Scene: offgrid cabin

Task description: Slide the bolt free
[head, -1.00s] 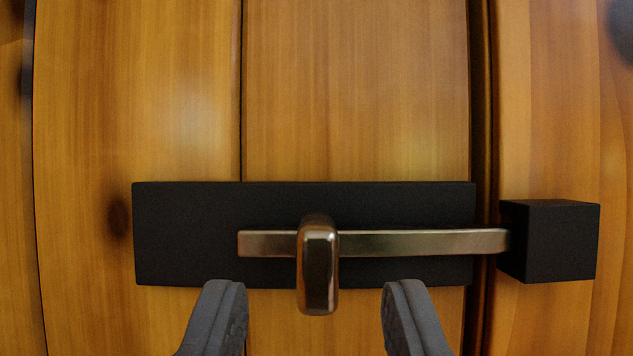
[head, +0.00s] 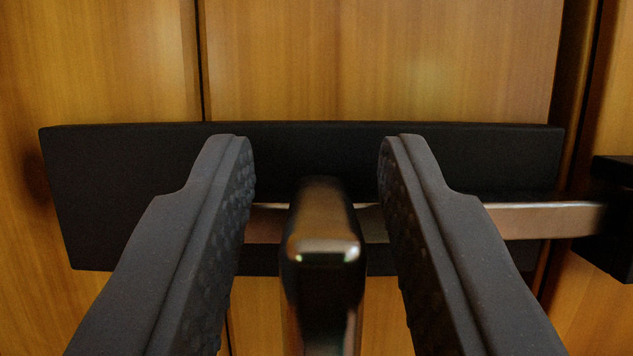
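The bolt's brass bar (head: 545,220) runs level across a black backplate (head: 300,150) on the wooden door. Its right end meets the black keeper block (head: 610,235) across the gap at the door's edge; the exact contact is in shadow. The bolt's upright metal knob (head: 323,255) stands out toward me. My gripper (head: 316,145) is open, with one grey finger on each side of the knob. A gap shows between the knob and each finger. The fingers hide parts of the bar, including its left end.
The door (head: 380,60) is of upright wooden boards. A dark vertical gap runs between the door and the wooden frame (head: 615,90) at the right. The keeper block sticks out from the frame at the right picture edge.

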